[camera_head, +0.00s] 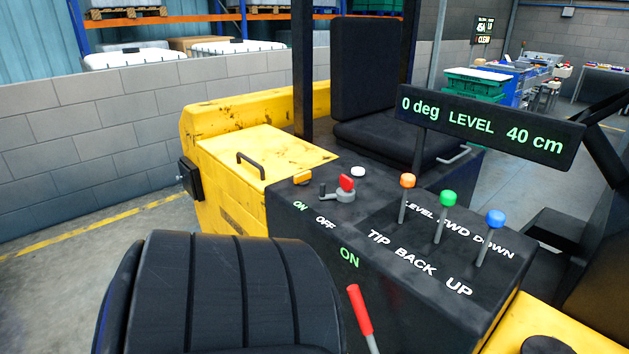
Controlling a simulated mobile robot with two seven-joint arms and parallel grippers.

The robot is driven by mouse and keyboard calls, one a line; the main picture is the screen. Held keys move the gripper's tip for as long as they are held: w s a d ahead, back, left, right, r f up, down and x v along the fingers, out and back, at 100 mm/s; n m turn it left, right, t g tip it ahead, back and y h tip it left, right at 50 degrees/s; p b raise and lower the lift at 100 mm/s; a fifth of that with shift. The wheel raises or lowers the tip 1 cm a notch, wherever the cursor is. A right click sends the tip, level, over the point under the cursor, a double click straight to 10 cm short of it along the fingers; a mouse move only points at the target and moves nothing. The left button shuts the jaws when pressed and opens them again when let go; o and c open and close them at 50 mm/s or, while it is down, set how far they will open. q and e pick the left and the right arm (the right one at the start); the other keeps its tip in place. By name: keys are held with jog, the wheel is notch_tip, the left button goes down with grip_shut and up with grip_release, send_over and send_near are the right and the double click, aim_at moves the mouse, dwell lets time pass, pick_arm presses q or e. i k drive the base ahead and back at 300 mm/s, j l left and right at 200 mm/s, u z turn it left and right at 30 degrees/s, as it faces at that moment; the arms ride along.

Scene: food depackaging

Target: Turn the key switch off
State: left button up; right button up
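The key switch (346,186) is on the black console, left of centre. It has a red handle on a small grey base, with a short dark piece reaching left from it. In front of it are a green "ON" label (300,205) and a white "OFF" label (326,222). The "ON" text is green and the "OFF" text is white. I cannot tell for sure which label the key points at. Neither of my grippers is in view, and nothing touches the key.
Beside the key are an orange button (302,179) and a white one (358,171). Orange (407,182), green (448,199) and blue (495,218) knobbed levers stand right. A red-handled lever (360,311) rises in front. A black ribbed seat (205,300) fills the lower left. A display (487,127) reads "0 deg LEVEL 40 cm".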

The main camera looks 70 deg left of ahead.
aim_at(341, 195)
jog(key=u, duration=2.3)
